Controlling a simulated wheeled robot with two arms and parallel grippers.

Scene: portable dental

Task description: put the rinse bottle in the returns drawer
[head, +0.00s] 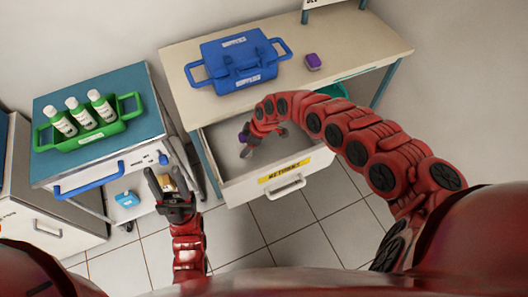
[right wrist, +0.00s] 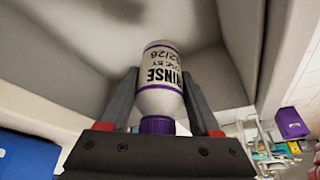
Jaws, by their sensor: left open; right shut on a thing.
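The rinse bottle (right wrist: 160,85) is white with a purple cap and purple bands, its print upside down in the right wrist view. My right gripper (right wrist: 163,112) is shut on it near the cap end. In the head view my right gripper (head: 251,137) reaches down inside the open returns drawer (head: 285,178), which has a yellow label on its front. The bottle is mostly hidden there, and I cannot tell whether it touches the drawer floor. My left gripper (head: 172,183) is open, low in front of the cart on the left, away from the drawer.
A blue case (head: 236,62) and a small purple box (head: 312,61) stand on the desk (head: 180,62) above the drawer. The drawer around my right gripper looks otherwise empty.

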